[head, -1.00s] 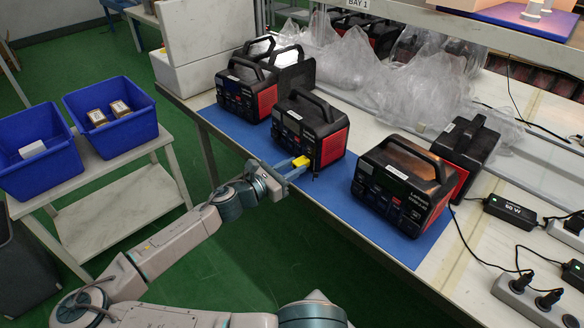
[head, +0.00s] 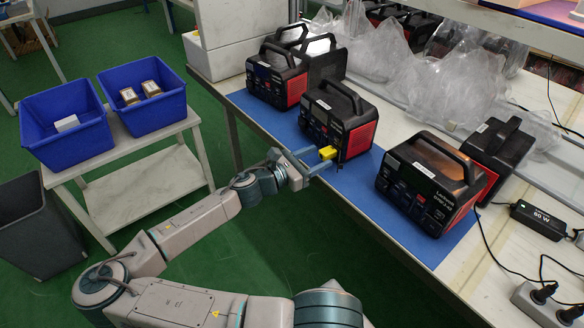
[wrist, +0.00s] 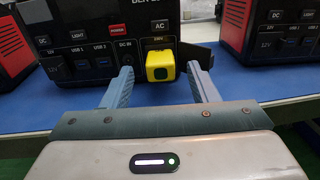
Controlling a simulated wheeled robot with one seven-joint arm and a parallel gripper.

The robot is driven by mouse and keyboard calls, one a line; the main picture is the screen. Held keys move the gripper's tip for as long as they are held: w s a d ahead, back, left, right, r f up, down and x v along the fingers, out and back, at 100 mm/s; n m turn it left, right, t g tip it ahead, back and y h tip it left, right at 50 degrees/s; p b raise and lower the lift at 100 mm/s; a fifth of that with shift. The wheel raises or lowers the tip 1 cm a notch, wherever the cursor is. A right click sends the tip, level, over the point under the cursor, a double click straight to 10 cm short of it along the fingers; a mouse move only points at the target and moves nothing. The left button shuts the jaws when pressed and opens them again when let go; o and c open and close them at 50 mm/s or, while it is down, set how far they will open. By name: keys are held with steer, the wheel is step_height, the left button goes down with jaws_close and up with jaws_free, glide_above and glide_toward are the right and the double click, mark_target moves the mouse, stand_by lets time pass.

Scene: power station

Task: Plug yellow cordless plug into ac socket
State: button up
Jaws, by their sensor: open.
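The yellow cordless plug (head: 328,153) sits at the front panel of the middle power station (head: 327,117). In the wrist view the yellow plug (wrist: 160,67) stands right under the AC label (wrist: 158,25), where it covers the ac socket and seems to be seated; its prongs are hidden. My gripper (head: 319,158) is open. Its two fingers show apart in the wrist view, the left finger (wrist: 120,88) and the right finger (wrist: 202,82) to either side of the plug, with a gap on both sides. The palm is a short way in front of the panel.
Another power station (head: 420,185) stands to the right on the blue mat (head: 360,190), others behind to the left. A white power strip (head: 545,305) and a black adapter (head: 540,220) lie at the right. Blue bins (head: 140,112) rest on a side cart at the left.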

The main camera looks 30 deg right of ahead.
steer(key=a, duration=1.2)
steer(key=shift+a, duration=0.2)
